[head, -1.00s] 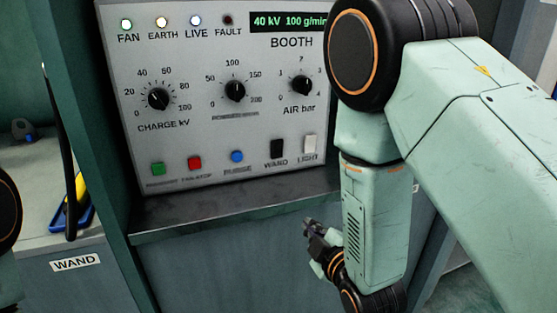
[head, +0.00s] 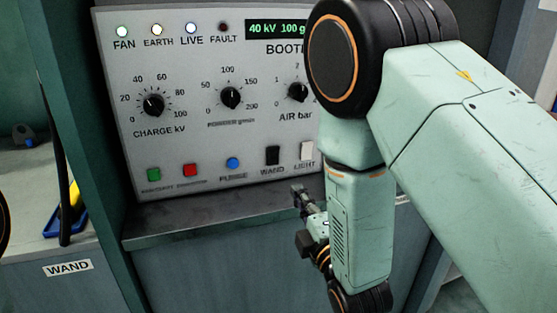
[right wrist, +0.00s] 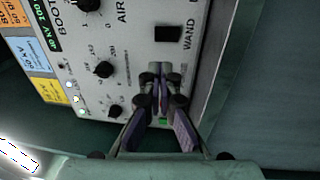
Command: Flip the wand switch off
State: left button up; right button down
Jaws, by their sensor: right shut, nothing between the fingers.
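The wand switch (head: 272,155) is a black rocker above the label WAND, low on the right of the grey booth panel (head: 200,135). It also shows in the right wrist view (right wrist: 168,33), beyond my fingertips. My right gripper (head: 298,190) is below and slightly right of the switch in the head view, apart from it. In the right wrist view its fingers (right wrist: 160,75) are shut and empty, pointing towards the panel's lower row. Which way the rocker is tipped is too small to tell. My left gripper is out of view.
The white light switch (head: 306,150) is beside the wand switch, close to my right arm. The blue purge button (head: 233,163), a red button (head: 190,170) and a green button (head: 154,174) are to its left. A ledge (head: 200,212) runs below the panel.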

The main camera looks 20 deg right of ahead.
aim_at(274, 152)
jog(key=w+b, duration=0.1)
jog(key=w, duration=0.3)
jog(key=w+r, duration=0.1)
jog(key=w, duration=0.3)
jog(key=w+b, duration=0.1)
jog(key=w, duration=0.4)
jog(key=shift+w+a+r+b, duration=0.1)
jog(key=shift+a+r+b, duration=0.1)
jog(key=shift+b, duration=0.15)
jog(key=shift+w, duration=0.2)
jog(key=shift+r, duration=0.1)
jog(key=shift+w+r, duration=0.25)
jog(key=shift+w, duration=0.05)
jog(key=shift+f, duration=0.1)
jog(key=shift+s, duration=0.15)
